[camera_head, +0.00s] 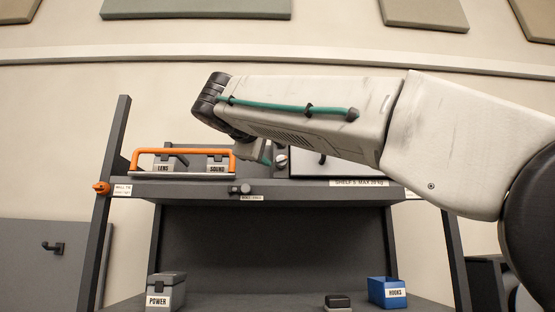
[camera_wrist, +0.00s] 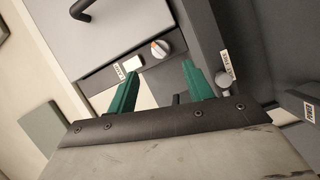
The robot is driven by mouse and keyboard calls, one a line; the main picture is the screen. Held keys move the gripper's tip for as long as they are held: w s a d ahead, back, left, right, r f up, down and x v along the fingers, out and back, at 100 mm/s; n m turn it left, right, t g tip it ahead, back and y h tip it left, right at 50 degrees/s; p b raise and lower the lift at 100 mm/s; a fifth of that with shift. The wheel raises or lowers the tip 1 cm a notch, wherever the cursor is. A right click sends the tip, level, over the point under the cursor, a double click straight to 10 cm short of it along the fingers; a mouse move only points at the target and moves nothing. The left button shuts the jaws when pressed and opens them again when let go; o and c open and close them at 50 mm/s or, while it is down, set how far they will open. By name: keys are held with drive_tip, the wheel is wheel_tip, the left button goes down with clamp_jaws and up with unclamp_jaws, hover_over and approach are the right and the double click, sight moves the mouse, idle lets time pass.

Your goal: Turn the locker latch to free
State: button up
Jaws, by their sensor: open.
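The locker is a grey box with a dark handle on its front; it shows in the wrist view (camera_wrist: 110,35) and partly behind my arm in the head view (camera_head: 345,166). Its latch is a round silver knob with an orange mark (camera_wrist: 160,48), beside a small white plate and a label too blurred to read. The knob also shows in the head view (camera_head: 281,161). My gripper (camera_wrist: 159,68) is open, its two green fingers spread and empty. The knob lies beyond the fingertips and between them in the picture, apparently untouched. In the head view my arm hides most of the gripper.
A caddy with an orange handle (camera_head: 140,152), labelled LENS and SOUND, stands left on the shelf (camera_head: 210,190). A small knob (camera_head: 240,188) juts from the shelf's front edge. Below are a POWER box (camera_head: 165,285), a small black box (camera_head: 338,301) and a blue HOOKS bin (camera_head: 388,291).

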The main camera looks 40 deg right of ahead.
sight(279, 159)
drive_tip(key=x, duration=0.8)
drive_tip(key=shift+s+f, duration=0.1)
drive_tip(key=shift+n, duration=0.3)
drive_tip(key=c, duration=1)
